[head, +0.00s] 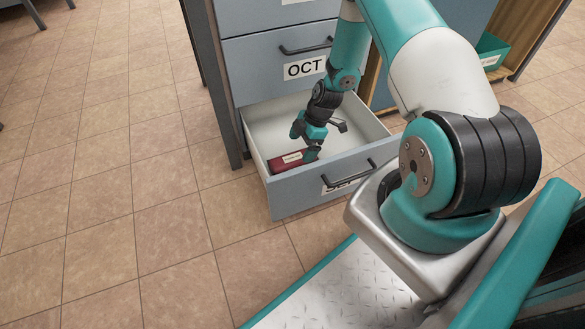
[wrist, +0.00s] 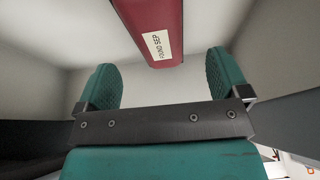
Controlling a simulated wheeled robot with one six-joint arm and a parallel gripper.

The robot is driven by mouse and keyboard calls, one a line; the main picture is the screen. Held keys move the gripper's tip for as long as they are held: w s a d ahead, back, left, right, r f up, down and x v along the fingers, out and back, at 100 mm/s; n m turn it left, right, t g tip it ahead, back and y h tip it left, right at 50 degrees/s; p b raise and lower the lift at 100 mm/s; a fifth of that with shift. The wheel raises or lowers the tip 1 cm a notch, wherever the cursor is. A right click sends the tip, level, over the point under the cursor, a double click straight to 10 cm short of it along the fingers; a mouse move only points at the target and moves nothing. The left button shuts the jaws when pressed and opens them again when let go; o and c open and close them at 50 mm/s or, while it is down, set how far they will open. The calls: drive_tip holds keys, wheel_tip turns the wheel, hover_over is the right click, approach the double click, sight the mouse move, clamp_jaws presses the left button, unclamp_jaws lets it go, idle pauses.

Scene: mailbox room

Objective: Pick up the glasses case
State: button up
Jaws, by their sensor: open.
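A dark red glasses case (head: 288,161) lies in the open drawer, near its front left corner, in the head view. It bears a pale label. In the wrist view the case (wrist: 151,18) shows at the top, its label reading "FOUND SEP", and its far end is cut off by the frame. My gripper (head: 305,142) is down inside the drawer beside the case. In the wrist view my gripper (wrist: 166,82) is open, its two teal fingers apart with nothing between them. The case's near end is beyond the fingertips, roughly in line with the gap.
The open drawer (head: 295,199) has a blue front with a handle and pale walls close around my gripper. A shut drawer labelled OCT (head: 262,65) is above it. A green bin (head: 490,50) stands on a wooden shelf at right.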

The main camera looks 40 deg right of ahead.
sight(294, 157)
drive_tip(key=shift+b+x, duration=2.5)
drive_tip(key=shift+x, duration=1.1)
drive_tip(key=shift+w+r, duration=0.15)
drive_tip(key=shift+w, duration=0.05)
drive_tip(key=c, duration=1)
